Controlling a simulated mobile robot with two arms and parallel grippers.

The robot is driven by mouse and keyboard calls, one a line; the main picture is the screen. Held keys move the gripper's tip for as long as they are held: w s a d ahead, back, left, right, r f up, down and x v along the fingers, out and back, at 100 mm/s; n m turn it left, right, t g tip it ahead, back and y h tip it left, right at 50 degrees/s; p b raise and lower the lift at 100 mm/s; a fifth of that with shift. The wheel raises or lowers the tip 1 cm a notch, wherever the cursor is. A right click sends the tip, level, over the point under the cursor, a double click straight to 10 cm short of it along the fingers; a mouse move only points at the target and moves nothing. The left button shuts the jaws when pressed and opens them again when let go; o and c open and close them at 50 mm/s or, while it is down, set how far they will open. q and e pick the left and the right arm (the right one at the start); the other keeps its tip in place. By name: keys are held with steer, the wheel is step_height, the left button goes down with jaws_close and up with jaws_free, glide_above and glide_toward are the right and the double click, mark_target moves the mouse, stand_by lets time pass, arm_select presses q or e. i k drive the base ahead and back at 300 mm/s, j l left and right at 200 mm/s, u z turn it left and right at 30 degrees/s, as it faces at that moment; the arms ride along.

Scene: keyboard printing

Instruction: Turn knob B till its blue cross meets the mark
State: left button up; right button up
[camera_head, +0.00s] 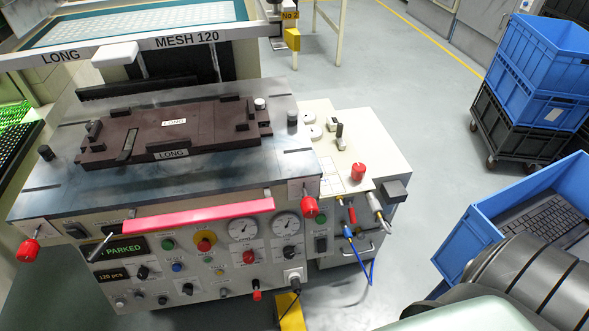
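Knob B cannot be singled out at this size, and no blue cross or mark is legible. A red knob (310,207) sits at the front right corner of the machine's table, and another red knob (28,250) at the front left corner. A third red knob (358,172) stands on the cream side shelf. The front panel (210,262) carries several small black knobs, including a black knob (290,251) below the right gauge. Neither of my grippers is in view; only part of my own arm shows at the lower right.
A brown fixture marked LONG (172,137) lies on the metal table. A pink bar (198,215) runs along its front edge. Blue crates (545,50) are stacked at the right; another blue crate (470,235) holds keyboards. A blue cable (364,258) hangs beside the machine. Grey floor (420,110) is clear between.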

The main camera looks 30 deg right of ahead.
mark_target(309, 208)
steer(key=z, duration=1.1)
